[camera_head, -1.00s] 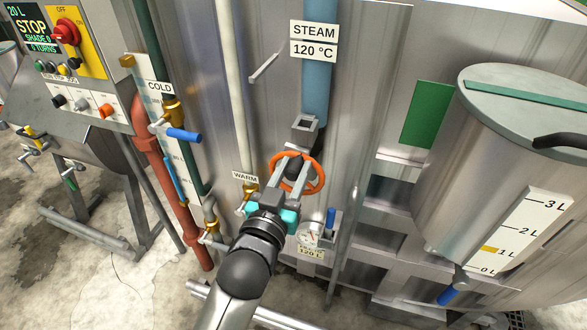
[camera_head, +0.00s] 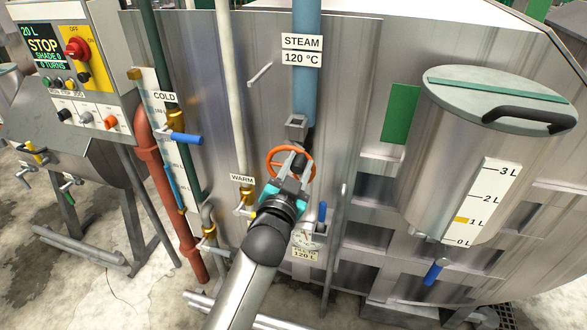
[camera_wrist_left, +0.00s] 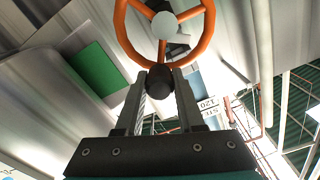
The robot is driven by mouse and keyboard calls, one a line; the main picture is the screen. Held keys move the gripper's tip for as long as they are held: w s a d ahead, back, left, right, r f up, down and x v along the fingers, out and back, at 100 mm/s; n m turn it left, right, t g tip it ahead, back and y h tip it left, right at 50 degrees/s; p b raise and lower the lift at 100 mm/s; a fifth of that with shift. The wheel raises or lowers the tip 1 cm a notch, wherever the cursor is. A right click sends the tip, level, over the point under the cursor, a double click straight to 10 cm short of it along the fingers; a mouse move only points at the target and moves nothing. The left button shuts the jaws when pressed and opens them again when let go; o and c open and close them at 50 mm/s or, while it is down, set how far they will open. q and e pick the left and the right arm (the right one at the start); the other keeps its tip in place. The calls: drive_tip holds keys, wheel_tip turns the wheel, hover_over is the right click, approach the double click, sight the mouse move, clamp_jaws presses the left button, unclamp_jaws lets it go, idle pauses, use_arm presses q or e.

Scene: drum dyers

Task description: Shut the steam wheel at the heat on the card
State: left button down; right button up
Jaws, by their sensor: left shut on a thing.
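The orange steam wheel (camera_head: 269,163) is mounted at the foot of the thick blue pipe (camera_head: 305,90). A white sign reading STEAM (camera_head: 302,42) is above a plate reading 120 °C (camera_head: 302,58) on that pipe. My left gripper (camera_head: 289,162) reaches the wheel from below and covers part of it. In the left wrist view, the wheel (camera_wrist_left: 208,30) is above the fingers, with its hub and spokes showing. A black knob (camera_wrist_left: 158,83) at the wheel's lower rim is between the fingers (camera_wrist_left: 160,76), which are shut on it. My right gripper is not in view.
The WARM pipe (camera_head: 232,100) and its valve stand just left of the wheel. The COLD valve's blue lever (camera_head: 186,139) is farther left. A lidded measuring can (camera_head: 440,180) hangs at the right.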

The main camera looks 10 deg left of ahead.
use_arm(q)
drive_tip(key=shift+d+f+m, duration=0.1)
drive_tip(key=shift+d+m, duration=0.15)
drive_tip(key=shift+m, duration=0.35)
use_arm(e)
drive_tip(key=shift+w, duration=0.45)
use_arm(q)
drive_tip(key=c, duration=0.5)
unclamp_jaws()
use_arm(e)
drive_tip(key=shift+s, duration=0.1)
use_arm(q)
drive_tip(key=shift+s+f, duration=0.1)
drive_tip(key=shift+s, duration=0.25)
drive_tip(key=s, duration=0.4)
drive_tip(key=s+b, duration=0.1)
drive_tip(key=s, duration=0.9)
drive_tip(key=shift+s+a+b, duration=0.25)
drive_tip(key=shift+b, duration=0.1)
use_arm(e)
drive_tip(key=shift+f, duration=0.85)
